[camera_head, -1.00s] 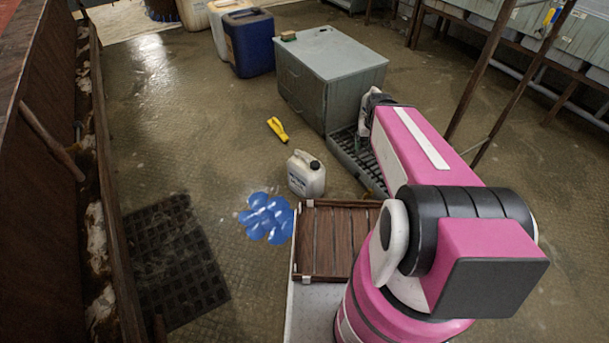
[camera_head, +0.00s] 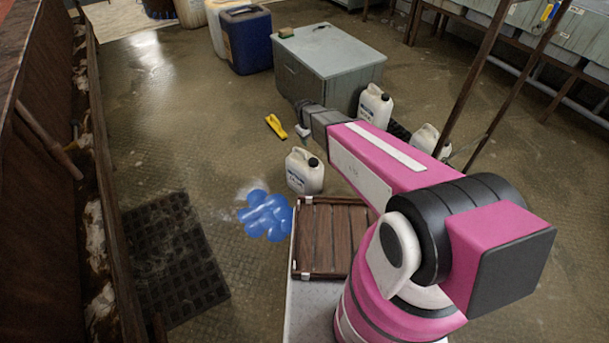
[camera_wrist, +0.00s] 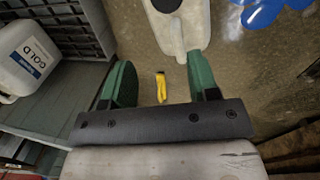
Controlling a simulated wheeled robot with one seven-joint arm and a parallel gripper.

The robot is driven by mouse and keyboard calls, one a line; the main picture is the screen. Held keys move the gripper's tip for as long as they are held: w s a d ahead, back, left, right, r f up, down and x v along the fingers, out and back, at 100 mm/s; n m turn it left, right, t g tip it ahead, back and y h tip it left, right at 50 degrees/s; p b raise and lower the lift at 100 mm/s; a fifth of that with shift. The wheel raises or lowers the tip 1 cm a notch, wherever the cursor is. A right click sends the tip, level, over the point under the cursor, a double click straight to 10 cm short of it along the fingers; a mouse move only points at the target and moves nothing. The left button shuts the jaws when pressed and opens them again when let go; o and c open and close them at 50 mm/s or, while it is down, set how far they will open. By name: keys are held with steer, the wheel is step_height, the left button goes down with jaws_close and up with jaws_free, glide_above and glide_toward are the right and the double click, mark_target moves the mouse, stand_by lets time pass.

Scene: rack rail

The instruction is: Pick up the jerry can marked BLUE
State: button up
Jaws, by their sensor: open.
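A white jerry can with a dark cap (camera_head: 304,172) stands on the floor near the wooden slatted tray; its label is too small to read. In the wrist view a pale can (camera_wrist: 183,28) stands just ahead of my fingers, its label not visible. A second white can (camera_head: 375,106) and a third (camera_head: 427,140) stand beyond my arm, labels unreadable. A can marked COLD (camera_wrist: 28,57) shows at the left of the wrist view. My gripper (camera_wrist: 160,62) is open, its green fingers apart with nothing between them. No label reading BLUE is legible.
A yellow object (camera_head: 276,126) lies on the floor. A shiny blue cluster (camera_head: 266,215) lies beside the nearest can. A grey cabinet (camera_head: 335,65) stands behind, with a dark blue container (camera_head: 247,45) farther back. A dark grid mat (camera_head: 175,255) lies left.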

steer(key=n, duration=0.1)
glide_toward(303, 152)
steer(key=f, duration=0.3)
steer(key=w+f, duration=0.1)
steer(key=f, duration=0.3)
steer(key=d+f, duration=0.1)
steer(key=f, duration=0.3)
steer(key=shift+w, duration=0.2)
jaws_close()
steer(key=shift+r+n, duration=0.1)
steer(key=shift+n, duration=0.2)
stand_by(0.7)
